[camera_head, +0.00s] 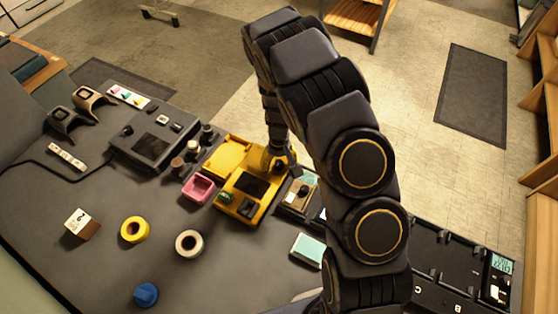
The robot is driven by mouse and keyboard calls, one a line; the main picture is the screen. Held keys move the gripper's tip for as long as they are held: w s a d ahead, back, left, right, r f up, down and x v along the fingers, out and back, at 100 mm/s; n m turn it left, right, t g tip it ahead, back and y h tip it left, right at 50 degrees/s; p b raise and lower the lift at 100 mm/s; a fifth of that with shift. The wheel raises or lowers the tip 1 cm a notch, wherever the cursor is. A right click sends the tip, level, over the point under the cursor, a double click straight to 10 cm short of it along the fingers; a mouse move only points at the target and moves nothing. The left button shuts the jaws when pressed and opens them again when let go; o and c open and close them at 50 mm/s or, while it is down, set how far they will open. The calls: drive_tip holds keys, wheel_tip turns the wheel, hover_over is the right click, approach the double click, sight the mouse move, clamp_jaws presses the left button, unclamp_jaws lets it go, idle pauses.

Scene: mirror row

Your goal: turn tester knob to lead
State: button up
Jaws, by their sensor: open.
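A yellow device (250,187), which looks like the tester, stands in the middle of the grey table with a dark screen on its face. A yellow flap or tray (226,155) adjoins its far left side. My gripper (283,167) is small and dark in this view, at the device's far right edge. It is open. I cannot tell whether it touches anything. The knob and its lead mark are not clear; the gripper may hide them. A small panel with a dark round part (302,191) lies right of the device.
A pink bin (199,189) sits just left of the yellow device. A grey instrument (153,142) stands farther left. A yellow ring (134,229), a white ring (189,243) and a blue piece (146,294) lie in front. My arm hides part of the table's right side.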

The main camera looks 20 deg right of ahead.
clamp_jaws()
